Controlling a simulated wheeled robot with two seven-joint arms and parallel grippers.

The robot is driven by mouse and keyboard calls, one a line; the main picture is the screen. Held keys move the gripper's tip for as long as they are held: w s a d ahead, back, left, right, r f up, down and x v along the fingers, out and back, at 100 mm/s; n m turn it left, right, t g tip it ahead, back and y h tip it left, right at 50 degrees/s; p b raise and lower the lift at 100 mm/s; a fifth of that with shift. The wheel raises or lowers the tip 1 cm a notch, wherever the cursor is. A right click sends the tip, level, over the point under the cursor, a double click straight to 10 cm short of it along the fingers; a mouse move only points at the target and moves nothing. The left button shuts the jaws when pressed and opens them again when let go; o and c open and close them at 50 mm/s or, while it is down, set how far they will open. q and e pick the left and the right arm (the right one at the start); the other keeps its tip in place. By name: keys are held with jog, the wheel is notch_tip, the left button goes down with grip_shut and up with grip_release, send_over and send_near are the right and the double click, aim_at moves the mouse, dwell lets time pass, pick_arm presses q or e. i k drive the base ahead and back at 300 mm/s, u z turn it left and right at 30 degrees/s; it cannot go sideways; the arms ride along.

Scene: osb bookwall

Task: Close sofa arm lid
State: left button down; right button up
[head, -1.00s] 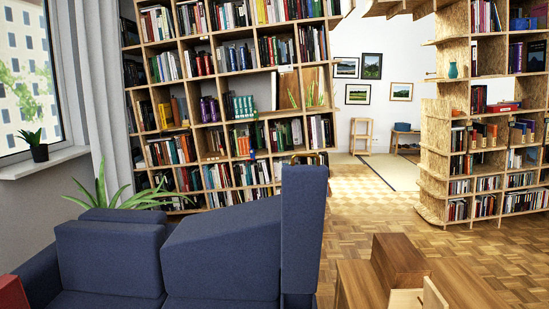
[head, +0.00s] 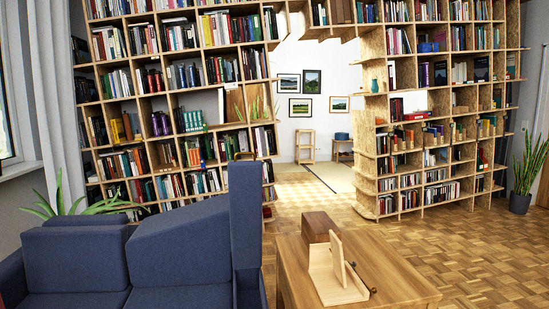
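The dark blue sofa (head: 75,252) stands at the lower left in the head view. At its right end a tall, narrow blue padded panel (head: 245,218) stands upright, well above the seat back; it looks like the sofa arm lid, raised open. Below it the sofa arm (head: 249,288) runs down to the picture's bottom edge. The inside of the arm and the hinge cannot be made out. Neither of my grippers shows in the view.
A wooden table (head: 390,275) stands right of the sofa, with a brown wooden box (head: 319,226) and a pale wooden stand (head: 336,280) on it. A tall bookshelf (head: 165,100) rises behind the sofa. Parquet floor (head: 460,235) is clear at the right.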

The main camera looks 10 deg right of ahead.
aim_at(245, 177)
jog(key=z, duration=0.95)
jog(key=i, duration=0.45)
jog(key=z, duration=0.05)
